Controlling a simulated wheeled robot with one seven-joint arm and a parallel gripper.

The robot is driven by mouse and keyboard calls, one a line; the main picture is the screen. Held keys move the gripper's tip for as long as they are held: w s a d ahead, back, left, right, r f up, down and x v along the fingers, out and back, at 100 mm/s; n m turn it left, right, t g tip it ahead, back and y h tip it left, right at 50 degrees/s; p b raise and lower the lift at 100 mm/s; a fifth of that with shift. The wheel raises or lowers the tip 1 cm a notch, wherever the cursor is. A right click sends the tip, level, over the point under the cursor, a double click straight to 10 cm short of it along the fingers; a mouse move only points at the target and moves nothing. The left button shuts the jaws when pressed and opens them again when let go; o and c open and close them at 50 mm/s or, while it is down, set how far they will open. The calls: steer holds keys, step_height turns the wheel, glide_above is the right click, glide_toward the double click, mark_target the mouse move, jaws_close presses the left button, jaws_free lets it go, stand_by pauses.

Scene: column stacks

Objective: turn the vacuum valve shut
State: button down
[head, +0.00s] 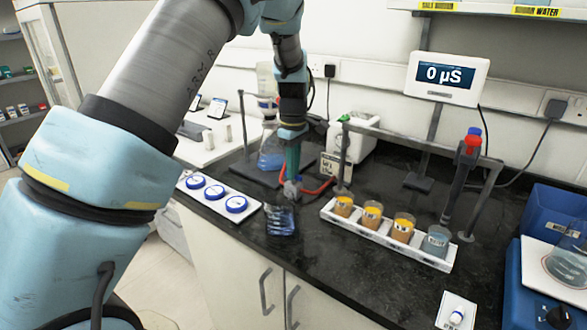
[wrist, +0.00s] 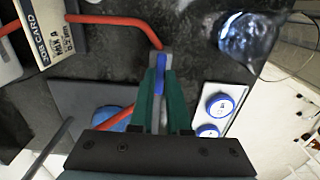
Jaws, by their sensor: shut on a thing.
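The vacuum valve (wrist: 165,55) is a small grey body with a blue lever (wrist: 160,78), joined to red tubing (wrist: 112,20). In the wrist view the lever points along my fingers, up and down the picture. My gripper (wrist: 160,90) has green fingers shut on the blue lever, one on each side. In the head view my gripper (head: 291,172) points down at the bench, over the valve (head: 291,190). The fingers hide part of the valve in both views.
A clear bluish vessel (head: 281,219) stands near the bench's front edge. A white tray (head: 248,207) with blue caps lies to the left, and a rack (head: 330,213) of beakers to the right. A flask (head: 271,158) and a lettered card (head: 335,168) stand behind.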

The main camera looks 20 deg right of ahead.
steer(key=shift+m, duration=0.3)
steer(key=m+b, duration=0.1)
steer(key=m, duration=0.2)
steer(key=shift+m, duration=0.3)
steer(key=m+b, duration=0.1)
steer(key=m, duration=0.3)
steer(key=shift+m, duration=0.3)
steer(key=m, duration=0.4)
steer(key=shift+m, duration=0.3)
steer(key=m, duration=0.4)
steer(key=shift+m, duration=0.3)
steer(key=c, duration=0.9)
jaws_free()
